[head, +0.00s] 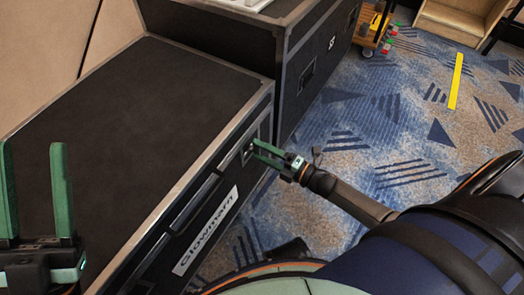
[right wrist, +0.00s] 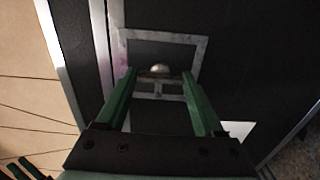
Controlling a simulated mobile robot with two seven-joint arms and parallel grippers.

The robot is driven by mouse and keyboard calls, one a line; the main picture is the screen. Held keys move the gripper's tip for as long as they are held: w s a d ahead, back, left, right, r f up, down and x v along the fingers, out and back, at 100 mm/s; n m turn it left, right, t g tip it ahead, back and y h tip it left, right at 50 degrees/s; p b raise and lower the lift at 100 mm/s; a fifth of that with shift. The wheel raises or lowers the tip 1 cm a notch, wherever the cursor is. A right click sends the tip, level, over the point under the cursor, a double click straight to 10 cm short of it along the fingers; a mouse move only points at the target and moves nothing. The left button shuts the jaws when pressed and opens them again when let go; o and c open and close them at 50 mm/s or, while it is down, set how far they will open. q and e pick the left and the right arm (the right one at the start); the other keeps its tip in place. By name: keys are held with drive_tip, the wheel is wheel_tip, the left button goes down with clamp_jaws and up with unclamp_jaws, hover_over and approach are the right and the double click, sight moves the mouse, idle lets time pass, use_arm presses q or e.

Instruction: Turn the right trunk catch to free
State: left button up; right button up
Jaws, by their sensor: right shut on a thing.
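The black trunk (head: 120,110) has metal edges and a white lettered label (head: 207,230) on its front. Its right catch sits in a recess near the trunk's right front corner; in the right wrist view a rounded metal catch (right wrist: 160,70) lies within a pale rectangular frame (right wrist: 200,50). My right gripper (head: 251,149) reaches the recess, its green fingers on either side of the catch and shut on it. The fingers partly hide the catch in the head view, and I cannot tell its turn angle. My left gripper (head: 35,145) is open and empty over the trunk's left front.
A taller black case (head: 290,75) stands behind the trunk on the right. A wooden trolley (head: 370,30) and a wooden shelf unit (head: 450,22) stand farther back. Blue patterned carpet (head: 400,130) with a yellow strip (head: 455,80) is clear on the right.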

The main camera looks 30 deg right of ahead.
idle(0.5)
drive_tip(key=o, duration=1.4)
drive_tip(key=p+v, duration=0.2)
drive_tip(key=v, duration=1)
drive_tip(key=shift+s+d+p, duration=0.1)
drive_tip(key=shift+s+p, duration=0.15)
drive_tip(key=shift+p, duration=0.05)
